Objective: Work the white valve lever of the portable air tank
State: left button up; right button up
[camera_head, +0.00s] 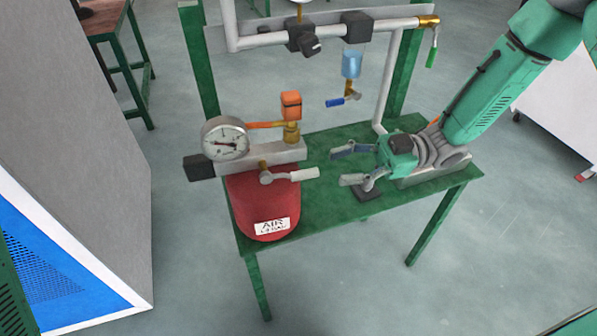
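The portable air tank (262,209) is red with a white label and stands at the left side of the green table. Its white valve lever (291,175) points to the right from a brass-coloured fitting below the grey manifold block. A round pressure gauge (225,139) and an orange fitting (291,105) sit above it. My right gripper (343,167) reaches in from the right over the table. Its two fingers are spread and empty, pointing left toward the lever, with a gap between them and the lever tip. My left gripper is not visible.
The green table (405,206) has a frame with a white pipe (265,39) behind the tank. A blue-handled valve (343,100) hangs from it, and a green-handled one (432,52) is at right. A grey cabinet (90,130) stands at left. Floor in front is clear.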

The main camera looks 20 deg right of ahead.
aim_at(295, 176)
jog(key=a, duration=0.4)
jog(key=a+b, duration=0.1)
jog(key=a, duration=0.3)
jog(key=shift+w+f, duration=0.1)
jog(key=shift+w, duration=0.1)
grip_shut()
